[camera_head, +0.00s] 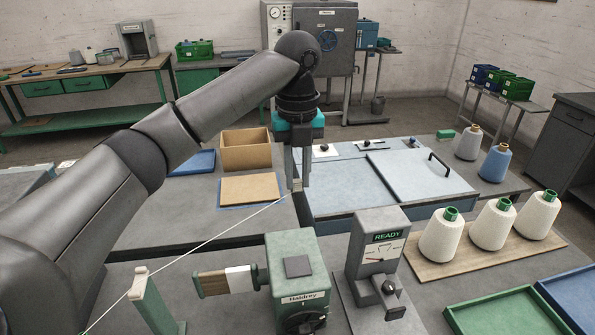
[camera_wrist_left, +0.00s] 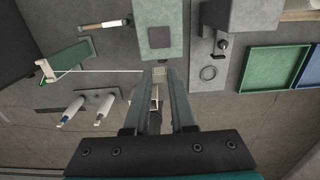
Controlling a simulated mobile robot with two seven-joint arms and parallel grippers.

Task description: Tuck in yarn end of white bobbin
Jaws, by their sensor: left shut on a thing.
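My left gripper (camera_head: 299,186) points down above the table, shut on a small pale tab at the yarn end; it also shows in the left wrist view (camera_wrist_left: 158,76). A taut white yarn (camera_head: 215,238) runs from it down left past a green guide post (camera_head: 150,303). The yarn also shows in the left wrist view (camera_wrist_left: 110,71). A small wood-and-white cylinder (camera_head: 226,281) sticks out from the left of the green Haldrey machine (camera_head: 297,262); I cannot tell if it is the white bobbin. Three white yarn cones (camera_head: 494,225) stand upright on a board. My right gripper is out of view.
A grey unit with a READY display (camera_head: 375,255) stands right of the machine. Green (camera_head: 512,312) and blue trays lie front right. Behind are a blue-edged case (camera_head: 345,190), a cardboard box (camera_head: 246,150) and two more cones (camera_head: 495,163). Two slim white items (camera_wrist_left: 88,110) stand in the wrist view.

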